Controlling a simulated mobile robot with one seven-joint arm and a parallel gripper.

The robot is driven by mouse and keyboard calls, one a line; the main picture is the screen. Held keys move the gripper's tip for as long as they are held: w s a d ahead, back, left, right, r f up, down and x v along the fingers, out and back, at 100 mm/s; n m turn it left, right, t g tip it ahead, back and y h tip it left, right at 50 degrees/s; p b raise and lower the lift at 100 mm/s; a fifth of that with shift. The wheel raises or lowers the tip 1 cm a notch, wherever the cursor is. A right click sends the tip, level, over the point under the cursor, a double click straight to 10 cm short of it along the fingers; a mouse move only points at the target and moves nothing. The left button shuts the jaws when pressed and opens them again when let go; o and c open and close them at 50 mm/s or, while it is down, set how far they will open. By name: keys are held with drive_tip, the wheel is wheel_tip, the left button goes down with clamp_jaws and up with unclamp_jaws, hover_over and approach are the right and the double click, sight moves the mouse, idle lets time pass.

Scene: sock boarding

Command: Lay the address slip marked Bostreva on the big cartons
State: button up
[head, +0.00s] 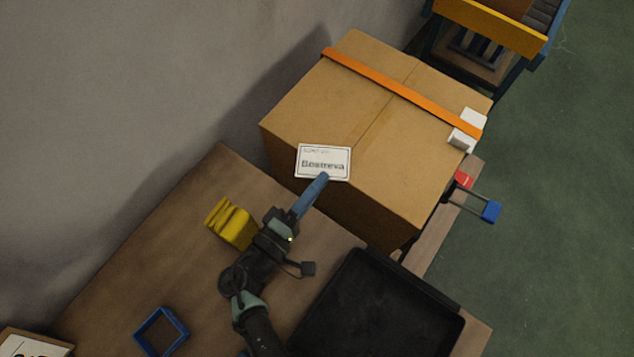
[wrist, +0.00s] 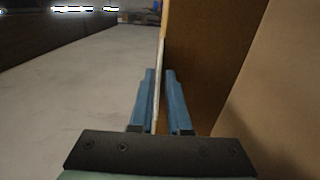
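The white address slip marked Bostreva (head: 323,160) faces the head camera, its print upright. My gripper (head: 322,180) has its blue fingers at the slip's lower edge. In the wrist view, the slip shows edge-on as a thin pale strip (wrist: 158,88) between the two fingers (wrist: 160,72), which are close together on it. One big carton (head: 375,125), closed and brown, lies behind the slip in the head view. The slip overlaps the carton's near top edge there. I cannot tell whether they touch. The carton's brown side seems to fill the wrist view's right.
An orange strap (head: 395,88) with a white block (head: 466,130) crosses the carton's far side. The wooden table (head: 175,240) holds a yellow object (head: 232,223), a blue frame (head: 161,331) and a black tray (head: 380,310). A grey wall (head: 130,90) stands left.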

drive_tip(key=shift+o, duration=0.9)
